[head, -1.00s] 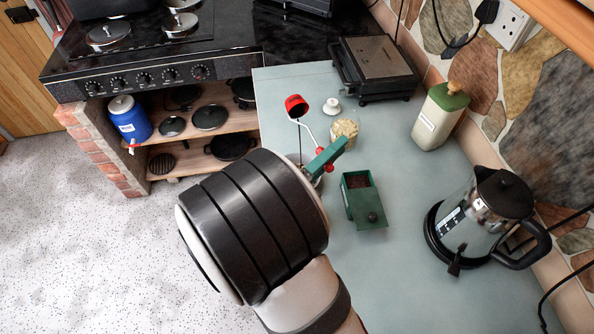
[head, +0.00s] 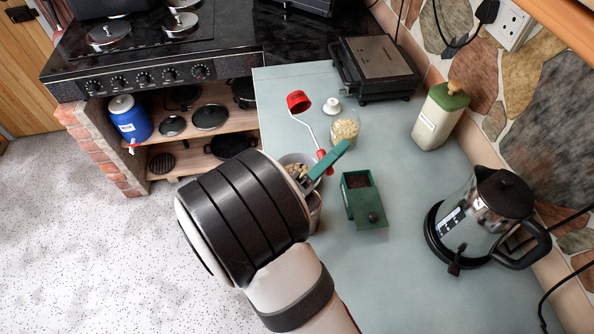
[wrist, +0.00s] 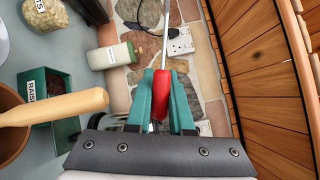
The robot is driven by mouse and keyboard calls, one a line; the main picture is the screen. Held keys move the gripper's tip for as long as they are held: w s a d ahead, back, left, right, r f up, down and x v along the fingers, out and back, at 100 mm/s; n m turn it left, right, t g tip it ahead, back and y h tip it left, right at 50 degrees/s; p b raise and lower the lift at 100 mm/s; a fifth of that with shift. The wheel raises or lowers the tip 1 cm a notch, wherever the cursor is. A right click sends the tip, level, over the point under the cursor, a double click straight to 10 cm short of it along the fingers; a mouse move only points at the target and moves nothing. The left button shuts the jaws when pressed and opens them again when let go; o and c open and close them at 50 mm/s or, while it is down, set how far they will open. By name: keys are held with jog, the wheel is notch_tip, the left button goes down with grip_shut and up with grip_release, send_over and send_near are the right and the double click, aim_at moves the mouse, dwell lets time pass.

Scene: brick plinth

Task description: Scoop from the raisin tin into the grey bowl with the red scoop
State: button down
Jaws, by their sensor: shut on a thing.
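My gripper (head: 334,157) has green fingers and is shut on the red handle of the red scoop (head: 298,102). The handle (wrist: 162,92) sits between the fingers in the wrist view; the scoop's head is out of that view. The scoop is held up and tilted, its red cup at the far end of a thin metal shaft. The grey bowl (head: 288,158) stands beside my wrist, partly hidden, with pale pieces in it. The green raisin tin (head: 376,204) is open, with dark raisins inside, right of my gripper. Its label shows in the wrist view (wrist: 67,125).
A glass jar (head: 344,131) and a white knobbed lid (head: 331,106) are behind. A green-topped canister (head: 440,115), a kettle (head: 490,215) and a grill (head: 376,65) line the back and right.

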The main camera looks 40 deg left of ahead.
jog(key=w+a+f+n+g+h, duration=0.2)
jog(key=w+a+n+g, duration=0.1)
jog(key=a+n, duration=0.3)
jog(key=w+a+f+n+g+h, duration=0.1)
jog(key=w+a+n+g, duration=0.3)
jog(key=n, duration=0.6)
jog(key=shift+w+a+f+n+g+h, duration=0.3)
jog(key=shift+a+f+g+h, duration=0.1)
jog(key=shift+a+f, duration=0.45)
